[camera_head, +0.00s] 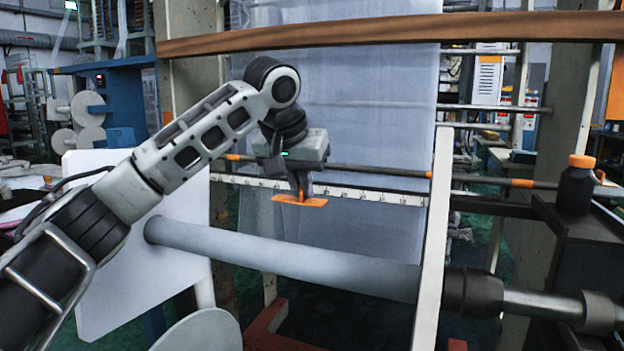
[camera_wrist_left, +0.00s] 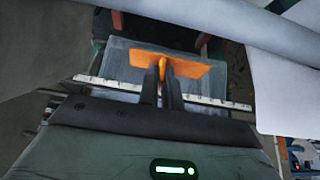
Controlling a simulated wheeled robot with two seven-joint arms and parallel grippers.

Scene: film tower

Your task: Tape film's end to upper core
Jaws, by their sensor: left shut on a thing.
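My left gripper (camera_head: 301,188) is shut on the stem of a flat orange piece (camera_head: 312,202), which also shows in the left wrist view (camera_wrist_left: 188,68). It holds the piece in front of the toothed white bar and the film. The translucent film (camera_head: 385,110) hangs down as a broad sheet behind my gripper. A grey core (camera_head: 300,256) runs across below the gripper, apart from it, between a white plate on the left and a white upright on the right. I see no strip of tape clearly. The film's end is hard to make out. My right gripper is not in view.
A wooden beam (camera_head: 400,32) crosses above my left arm. The toothed white bar (camera_head: 385,196) and a thin rod (camera_head: 385,171) cross the film. The white plate (camera_head: 100,270) stands at the left, the white upright (camera_head: 433,245) at the right. A dark bottle (camera_head: 575,190) stands at the far right.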

